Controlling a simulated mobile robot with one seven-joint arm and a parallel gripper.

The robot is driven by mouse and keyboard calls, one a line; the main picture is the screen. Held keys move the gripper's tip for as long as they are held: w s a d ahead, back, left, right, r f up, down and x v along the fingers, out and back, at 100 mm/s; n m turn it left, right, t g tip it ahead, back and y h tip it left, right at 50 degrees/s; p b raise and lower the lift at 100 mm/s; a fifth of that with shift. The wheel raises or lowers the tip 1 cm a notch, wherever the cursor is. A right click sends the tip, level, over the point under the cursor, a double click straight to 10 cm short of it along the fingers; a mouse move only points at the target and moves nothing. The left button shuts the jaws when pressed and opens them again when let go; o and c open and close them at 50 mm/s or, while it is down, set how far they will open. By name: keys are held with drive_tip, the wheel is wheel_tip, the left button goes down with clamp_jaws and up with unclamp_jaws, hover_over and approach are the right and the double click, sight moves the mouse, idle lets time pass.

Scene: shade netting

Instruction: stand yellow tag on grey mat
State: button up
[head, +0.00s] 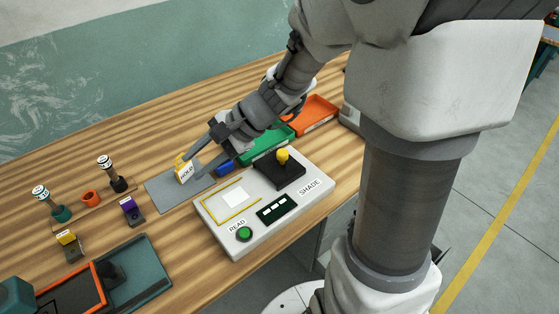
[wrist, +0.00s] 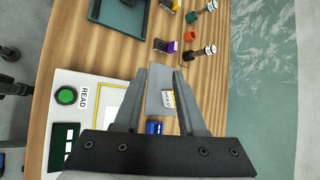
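The yellow tag (head: 184,171), with a white face that seems to read HOLD, stands on the grey mat (head: 160,194), leaning slightly in the head view. In the wrist view the tag (wrist: 168,99) shows between my fingers, closer to the right one, over the mat (wrist: 154,80). My gripper (head: 189,168) reaches down to the tag from the upper right. Its fingers (wrist: 160,71) are apart, one on each side of the tag, with a visible gap on the left. I cannot tell whether the right finger touches it.
A white console (head: 251,233) with a green button (head: 244,234) and a yellow-topped lever (head: 283,156) lies right of the mat. A purple-topped clip (head: 132,210) stands left; a teal tray (head: 150,262) is in front.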

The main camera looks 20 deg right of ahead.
drive_tip(key=s+d+r+n+t+h, duration=0.1)
drive_tip(key=s+d+r+n+h, duration=0.3)
drive_tip(key=s+d+n, duration=0.1)
drive_tip(key=s+d+r+n+t+h, duration=0.1)
drive_tip(key=s+d+r+n+h, duration=0.4)
drive_tip(key=s, duration=0.5)
drive_tip(key=shift+d+r+n+t, duration=0.3)
drive_tip(key=shift+d+n, duration=0.25)
drive_tip(key=shift+n, duration=0.55)
drive_tip(key=shift+s, duration=0.15)
